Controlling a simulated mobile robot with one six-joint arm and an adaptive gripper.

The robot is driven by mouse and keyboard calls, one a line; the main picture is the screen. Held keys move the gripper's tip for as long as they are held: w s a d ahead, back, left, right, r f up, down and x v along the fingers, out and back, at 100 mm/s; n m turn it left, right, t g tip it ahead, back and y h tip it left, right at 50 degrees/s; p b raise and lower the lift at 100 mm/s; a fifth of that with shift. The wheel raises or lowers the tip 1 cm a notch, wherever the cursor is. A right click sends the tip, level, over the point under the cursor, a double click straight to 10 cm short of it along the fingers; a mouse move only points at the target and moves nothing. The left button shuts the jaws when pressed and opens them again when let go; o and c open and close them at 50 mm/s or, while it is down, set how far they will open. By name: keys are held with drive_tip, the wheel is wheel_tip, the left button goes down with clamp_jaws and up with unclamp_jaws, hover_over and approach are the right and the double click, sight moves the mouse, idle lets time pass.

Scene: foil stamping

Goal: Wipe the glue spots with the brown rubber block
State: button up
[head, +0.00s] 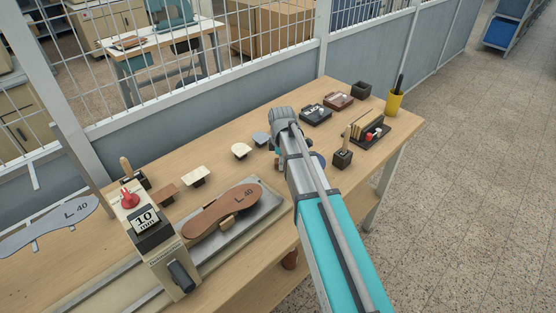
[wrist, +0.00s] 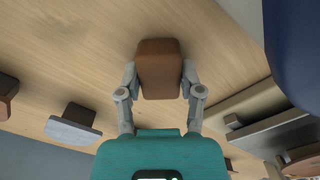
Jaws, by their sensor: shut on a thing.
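My gripper (wrist: 160,82) is shut on the brown rubber block (wrist: 160,58), with one finger on each side of it in the wrist view. Bare wood tabletop shows behind the block; I cannot tell whether they touch. In the head view my arm reaches over the bench and mostly hides the gripper and block. A brown sole-shaped plate (head: 212,214) marked L-40 sits on a grey bed at the front of the bench. I cannot make out glue spots on it or elsewhere.
Small padded stands (head: 194,174) line the bench's middle. Black trays (head: 316,114), a dark cup (head: 361,91) and a yellow cup (head: 394,103) stand at the far right. A mesh fence runs behind.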

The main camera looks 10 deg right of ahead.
sight(273, 156)
drive_tip(key=shift+s+d+f, duration=0.1)
drive_tip(key=shift+s+d, duration=0.35)
drive_tip(key=shift+s, duration=0.2)
drive_tip(key=shift+w+d, duration=0.45)
drive_tip(key=shift+d, duration=0.2)
drive_tip(key=shift+w+a, duration=0.1)
drive_tip(key=shift+w, duration=0.05)
drive_tip(key=shift+w+a, duration=0.5)
drive_tip(key=shift+w, duration=0.25)
drive_tip(key=shift+w+a, duration=0.5)
drive_tip(key=shift+w, duration=0.2)
drive_tip(key=shift+w+a, duration=0.55)
drive_tip(key=shift+w, duration=0.25)
drive_tip(key=shift+w+a, duration=0.55)
drive_tip(key=shift+w, duration=0.25)
